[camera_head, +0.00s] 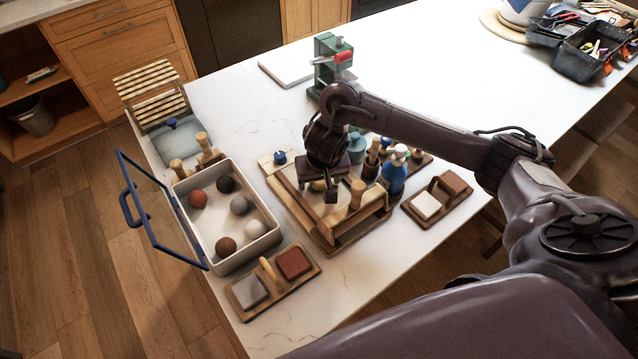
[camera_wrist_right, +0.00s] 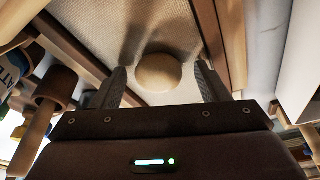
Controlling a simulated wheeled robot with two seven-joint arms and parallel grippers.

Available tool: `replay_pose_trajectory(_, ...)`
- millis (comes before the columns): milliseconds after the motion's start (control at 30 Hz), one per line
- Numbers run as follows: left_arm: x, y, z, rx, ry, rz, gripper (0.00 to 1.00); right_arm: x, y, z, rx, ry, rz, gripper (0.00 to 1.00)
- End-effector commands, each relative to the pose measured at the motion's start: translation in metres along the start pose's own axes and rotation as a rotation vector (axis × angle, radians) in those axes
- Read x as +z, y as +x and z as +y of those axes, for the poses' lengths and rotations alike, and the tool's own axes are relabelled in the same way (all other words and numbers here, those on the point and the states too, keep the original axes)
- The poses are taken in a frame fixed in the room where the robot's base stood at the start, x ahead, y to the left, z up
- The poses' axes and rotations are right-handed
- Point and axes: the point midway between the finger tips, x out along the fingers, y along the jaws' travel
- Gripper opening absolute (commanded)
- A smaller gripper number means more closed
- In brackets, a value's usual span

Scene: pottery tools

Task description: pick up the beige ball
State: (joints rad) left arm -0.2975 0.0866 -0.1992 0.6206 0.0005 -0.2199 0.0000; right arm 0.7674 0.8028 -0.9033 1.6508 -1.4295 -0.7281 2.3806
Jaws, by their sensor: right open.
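The beige ball (camera_wrist_right: 158,72) lies on the woven floor of a wooden tray (camera_head: 328,245) and shows in the wrist view between the two fingers of my right gripper (camera_head: 328,192). The fingers are apart, with a gap visible on each side of the ball. In the head view the right gripper points down over the tray, and it mostly hides the ball there. My left gripper is not in view.
A white bin (camera_head: 237,264) with several coloured balls and an open blue-framed lid (camera_head: 160,215) stands left of the tray. A blue bottle (camera_head: 394,174) and wooden-handled tools stand close on its right.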

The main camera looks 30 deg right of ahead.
Motion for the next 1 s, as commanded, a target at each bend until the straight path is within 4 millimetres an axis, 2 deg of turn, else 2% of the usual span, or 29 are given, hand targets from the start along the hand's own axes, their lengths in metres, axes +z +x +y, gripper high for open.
replay_pose_trajectory(100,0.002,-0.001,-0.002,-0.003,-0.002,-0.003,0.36,0.0,-0.001,0.0,0.0,0.0,0.0,0.68)
replay_pose_trajectory(467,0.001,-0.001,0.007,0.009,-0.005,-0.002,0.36,0.0,-0.001,0.0,0.0,0.001,0.0,0.21)
replay_pose_trajectory(767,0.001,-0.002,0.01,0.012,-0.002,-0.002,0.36,-0.001,-0.004,0.0,0.0,0.001,0.001,0.2)
replay_pose_trajectory(867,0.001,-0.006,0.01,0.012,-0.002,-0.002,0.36,-0.004,-0.01,0.0,-0.001,0.001,0.002,0.2)
replay_pose_trajectory(1000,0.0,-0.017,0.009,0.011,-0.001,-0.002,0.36,-0.01,-0.029,0.001,0.0,0.0,0.004,0.2)
